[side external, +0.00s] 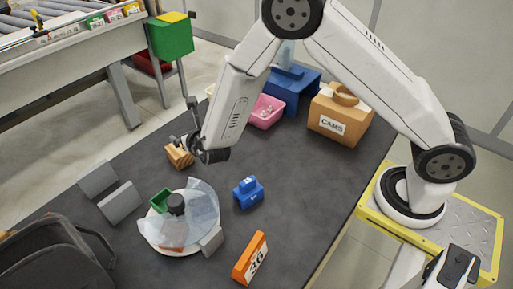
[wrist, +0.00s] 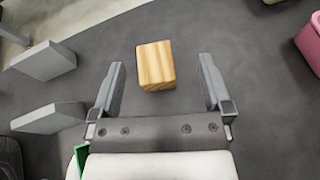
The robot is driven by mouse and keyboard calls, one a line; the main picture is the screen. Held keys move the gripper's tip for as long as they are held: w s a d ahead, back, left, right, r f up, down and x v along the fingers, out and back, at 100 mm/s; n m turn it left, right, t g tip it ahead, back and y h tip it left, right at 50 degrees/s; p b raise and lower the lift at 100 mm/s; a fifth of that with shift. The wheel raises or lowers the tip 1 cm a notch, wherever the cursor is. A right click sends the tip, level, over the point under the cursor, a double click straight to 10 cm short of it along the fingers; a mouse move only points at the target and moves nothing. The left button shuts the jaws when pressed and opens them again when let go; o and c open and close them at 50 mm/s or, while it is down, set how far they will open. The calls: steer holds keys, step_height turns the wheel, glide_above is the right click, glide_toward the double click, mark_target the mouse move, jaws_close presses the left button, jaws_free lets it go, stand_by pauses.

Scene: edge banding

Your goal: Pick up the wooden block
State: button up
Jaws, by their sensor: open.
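The wooden block (side external: 179,155) is light brown with visible grain and sits on the dark table, left of my gripper (side external: 188,140) in the side view. In the wrist view the wooden block (wrist: 156,65) lies ahead of the gap between my gripper's fingers (wrist: 160,82), a little left of its middle. The fingers are spread wide with nothing between them. One finger is on each side of the block's line, and neither appears to touch it. In the side view my gripper partly overlaps the block's right edge, and the height gap is hard to tell.
Two grey plates (side external: 121,203) stand left of the block. A white round base with a clear cover (side external: 202,208) is in front.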

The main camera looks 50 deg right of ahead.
mark_target(180, 151)
steer(key=shift+w+a+f+n+t+y, duration=0.15)
steer(key=shift+a+n, duration=0.1)
steer(key=shift+a, duration=0.15)
steer(key=shift+w+a+f+n+t+y, duration=0.1)
steer(key=shift+a+n+t+y, duration=0.05)
steer(key=shift+a+n, duration=0.15)
steer(key=shift+f, duration=3.05)
steer(key=shift+f, duration=0.4)
steer(key=shift+x, duration=2.45)
